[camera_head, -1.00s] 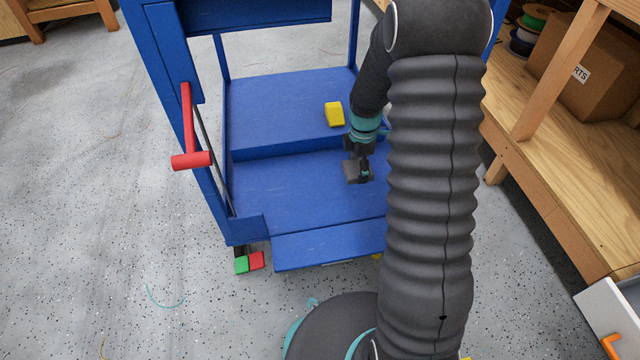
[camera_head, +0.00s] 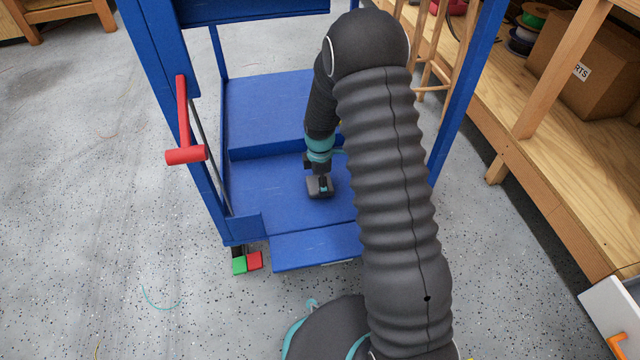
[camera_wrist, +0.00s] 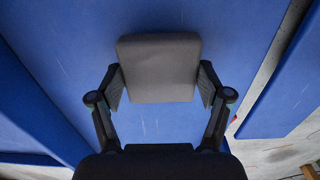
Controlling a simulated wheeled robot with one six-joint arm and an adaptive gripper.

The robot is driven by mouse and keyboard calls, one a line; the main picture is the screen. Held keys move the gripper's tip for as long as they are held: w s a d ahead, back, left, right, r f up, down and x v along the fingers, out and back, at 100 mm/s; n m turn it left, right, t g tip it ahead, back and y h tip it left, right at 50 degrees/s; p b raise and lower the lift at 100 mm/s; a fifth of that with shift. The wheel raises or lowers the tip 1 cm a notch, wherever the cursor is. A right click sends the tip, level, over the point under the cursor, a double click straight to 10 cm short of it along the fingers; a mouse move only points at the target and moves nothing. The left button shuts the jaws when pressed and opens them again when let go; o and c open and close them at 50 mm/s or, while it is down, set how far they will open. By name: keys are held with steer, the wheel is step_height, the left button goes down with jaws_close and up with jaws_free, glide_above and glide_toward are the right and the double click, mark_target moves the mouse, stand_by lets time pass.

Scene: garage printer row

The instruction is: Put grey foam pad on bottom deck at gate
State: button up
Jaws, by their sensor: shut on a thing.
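The grey foam pad (camera_wrist: 158,68) is a dark grey block between the two fingers of my gripper (camera_wrist: 160,88) in the wrist view. The fingers press on its left and right sides. In the head view my gripper (camera_head: 319,186) holds the pad over the blue bottom deck (camera_head: 265,200) of the cart, on the lower front part. I cannot tell whether the pad touches the deck. The gate (camera_head: 317,247) appears to be the blue flap at the cart's front edge, angled outward and down.
A raised blue step (camera_head: 265,105) fills the deck's back. A red handle (camera_head: 187,155) sticks out from the left post. Green and red blocks (camera_head: 247,262) sit at the front left corner. A wooden bench (camera_head: 500,110) stands at the right.

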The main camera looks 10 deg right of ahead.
steer(key=shift+f, duration=0.3)
steer(key=shift+f, duration=0.2)
steer(key=o, duration=0.8)
steer(key=shift+r, duration=0.1)
